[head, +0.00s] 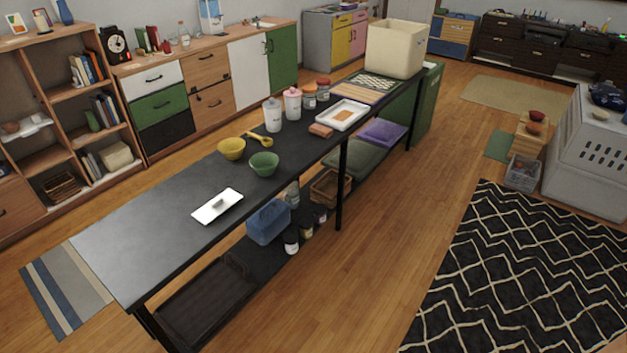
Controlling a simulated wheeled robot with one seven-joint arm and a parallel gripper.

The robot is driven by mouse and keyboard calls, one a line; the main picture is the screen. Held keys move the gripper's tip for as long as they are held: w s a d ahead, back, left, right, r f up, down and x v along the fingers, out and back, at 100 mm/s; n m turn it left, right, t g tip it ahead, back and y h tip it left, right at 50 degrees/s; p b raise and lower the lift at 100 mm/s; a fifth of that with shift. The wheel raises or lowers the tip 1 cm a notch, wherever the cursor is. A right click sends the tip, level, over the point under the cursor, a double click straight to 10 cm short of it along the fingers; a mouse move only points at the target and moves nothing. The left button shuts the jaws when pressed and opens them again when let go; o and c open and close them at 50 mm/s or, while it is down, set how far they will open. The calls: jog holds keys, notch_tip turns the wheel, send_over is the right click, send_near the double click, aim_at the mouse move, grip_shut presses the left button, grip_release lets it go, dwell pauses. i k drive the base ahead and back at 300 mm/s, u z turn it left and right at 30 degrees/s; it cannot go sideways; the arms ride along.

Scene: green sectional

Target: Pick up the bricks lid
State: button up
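A white rectangular flat piece (208,213) with a small raised grey grip on top lies on the near part of the long black table (150,235). It looks like a lid and is the likeliest bricks lid, though no label shows. Nothing lies on it, and bare table surrounds it. My gripper is not in view.
A green bowl (264,164) and a yellow bowl (231,149) stand beyond it, with a yellow scoop (259,140), a white tray (356,106), jars and a large cream bin (390,48) farther along. Wooden floor (370,240) right of the table is open up to the black patterned rug (520,280).

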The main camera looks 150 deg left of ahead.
aim_at(212, 210)
jog(key=z, duration=0.7)
jog(key=k, duration=1.7)
jog(key=z, duration=1.45)
jog(key=k, duration=0.95)
jog(key=z, duration=0.9)
